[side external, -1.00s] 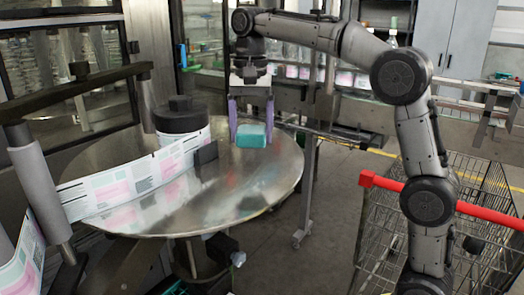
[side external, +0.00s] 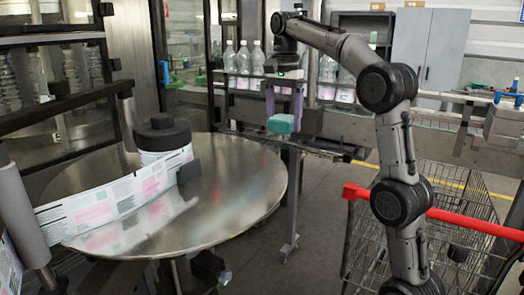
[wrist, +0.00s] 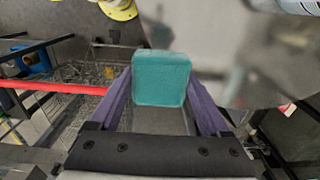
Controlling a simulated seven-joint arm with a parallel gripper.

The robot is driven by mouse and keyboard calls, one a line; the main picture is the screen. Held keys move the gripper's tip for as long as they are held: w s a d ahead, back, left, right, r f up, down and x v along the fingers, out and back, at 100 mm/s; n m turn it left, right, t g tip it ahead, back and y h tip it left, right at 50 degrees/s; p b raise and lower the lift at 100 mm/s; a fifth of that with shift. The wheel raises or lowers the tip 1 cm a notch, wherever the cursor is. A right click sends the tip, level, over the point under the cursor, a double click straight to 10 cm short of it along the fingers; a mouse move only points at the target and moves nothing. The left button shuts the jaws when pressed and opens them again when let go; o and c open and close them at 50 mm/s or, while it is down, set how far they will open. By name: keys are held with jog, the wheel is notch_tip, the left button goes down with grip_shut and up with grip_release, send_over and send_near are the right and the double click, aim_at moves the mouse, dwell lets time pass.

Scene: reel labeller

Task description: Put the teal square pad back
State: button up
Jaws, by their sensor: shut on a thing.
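The teal square pad (side external: 281,123) is a block with rounded edges. My gripper (side external: 284,118) is shut on it, with a purple finger on each side. In the side view the pad is held up in the air, just past the right edge of the round metal table (side external: 235,205). In the wrist view the pad (wrist: 161,78) sits between the fingertips and hides what is directly behind it.
A reel with a black hub (side external: 162,134) and a printed label strip (side external: 115,205) stand on the table's left. A wire trolley with a red handle (side external: 390,200) is at right. Bottles (side external: 244,58) line the back. The table's right half is clear.

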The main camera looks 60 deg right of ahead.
jog(key=w+d+f, duration=0.2)
jog(key=w+f, duration=0.1)
jog(key=w, duration=0.2)
send_over(262, 157)
jog(key=s, duration=0.1)
jog(key=f, duration=0.4)
jog(key=shift+a, duration=0.35)
jog(key=shift+w+d+f, duration=0.1)
jog(key=shift+w+f, duration=0.1)
jog(key=shift+f, duration=0.85)
jog(key=shift+w+d+f, duration=0.1)
jog(key=shift+w+f, duration=0.1)
jog(key=shift+f, duration=0.85)
jog(key=shift+f, duration=0.1)
jog(key=o, duration=1.2)
jog(key=shift+f, duration=0.1)
jog(key=shift+c, duration=0.2)
